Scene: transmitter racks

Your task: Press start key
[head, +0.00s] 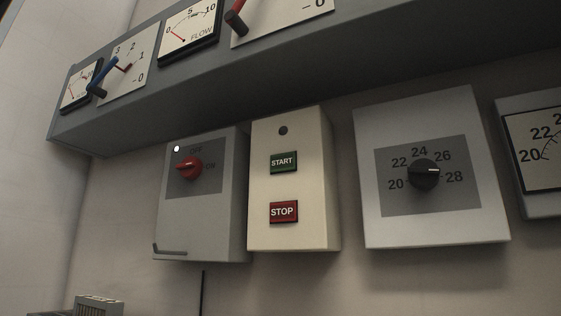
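The green start key (284,162), marked START, is on the front of a cream box (290,238) on the wall, in the middle of the head view. The red stop key (284,212), marked STOP, is below it on the same box. A small dark round lamp (283,130) is above the start key and looks unlit. Nothing covers the keys. Neither of my grippers is in the head view.
A grey switch box (200,218) with a red rotary knob (188,168) is close on the left. A box (435,228) with a black dial knob (424,174) is on the right. A dark sloped panel (300,78) with gauges and levers overhangs above.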

